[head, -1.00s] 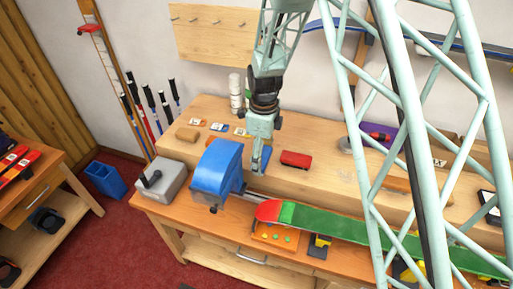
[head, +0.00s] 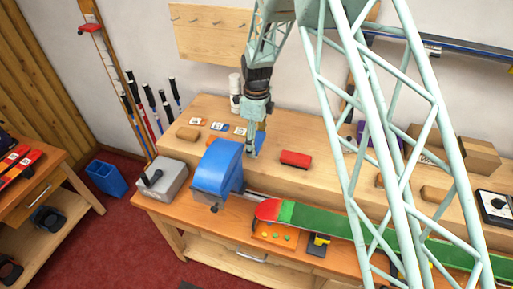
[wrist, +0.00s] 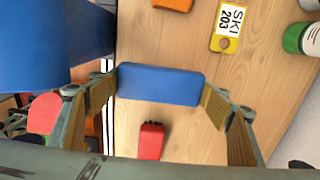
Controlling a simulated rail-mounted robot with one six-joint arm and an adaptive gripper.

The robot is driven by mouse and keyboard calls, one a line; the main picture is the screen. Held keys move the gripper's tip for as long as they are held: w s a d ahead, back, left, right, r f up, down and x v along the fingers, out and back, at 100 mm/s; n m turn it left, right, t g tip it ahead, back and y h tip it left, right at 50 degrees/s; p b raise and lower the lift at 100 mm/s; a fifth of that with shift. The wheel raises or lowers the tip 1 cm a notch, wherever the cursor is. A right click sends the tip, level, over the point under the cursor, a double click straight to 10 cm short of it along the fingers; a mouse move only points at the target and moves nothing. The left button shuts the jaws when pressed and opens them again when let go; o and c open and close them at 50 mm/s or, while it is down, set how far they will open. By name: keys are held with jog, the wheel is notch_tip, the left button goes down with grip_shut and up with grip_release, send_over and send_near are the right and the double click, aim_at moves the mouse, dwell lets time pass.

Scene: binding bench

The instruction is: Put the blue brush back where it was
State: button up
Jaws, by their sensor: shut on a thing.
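The blue brush (wrist: 160,85) is a flat blue block between the finger pads of my gripper (wrist: 160,96) in the wrist view. In the head view only a bit of the blue brush (head: 260,139) shows behind my gripper (head: 255,151), which is shut on it. The gripper is over the raised wooden shelf of the bench (head: 320,189), right of the blue machine housing (head: 219,168). I cannot tell the exact gap between brush and wood. The brush's underside is hidden.
A red brush (head: 295,158) lies right of my gripper. Small ski tags (head: 219,127) and a brown block (head: 187,133) lie to the left. White containers (head: 235,88) stand at the back. A green ski (head: 340,222) lies in front. Shelf wood around the red brush is clear.

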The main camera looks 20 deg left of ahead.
aim_at(257, 140)
jog(key=shift+f+p, duration=0.3)
jog(key=shift+f, duration=1.45)
jog(key=shift+f, duration=0.15)
jog(key=o, duration=0.7)
jog(key=shift+r, duration=0.2)
jog(key=shift+r+b, duration=0.45)
jog(key=shift+r, duration=5.5)
